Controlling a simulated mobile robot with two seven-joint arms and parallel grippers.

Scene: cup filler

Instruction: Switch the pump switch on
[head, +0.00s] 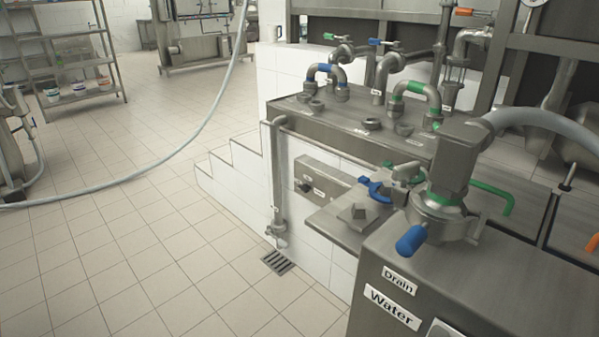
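A dark knob-like control (304,186) with a small white label sits on a grey metal panel (333,180) on the tiled wall. It may be the pump switch, but its label is too small to read and its setting cannot be told. A pale plate (440,331) on the front of the metal box is cut off by the bottom edge, and I cannot tell what it is. Neither of my grippers is in view.
A metal box (385,250) labelled "Drain" and "Water" stands at the lower right, with a blue-handled valve (411,241) on top. Another blue handle (375,190) is behind it. Tiled floor (130,250) is open at left; a hose (150,165) hangs across it.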

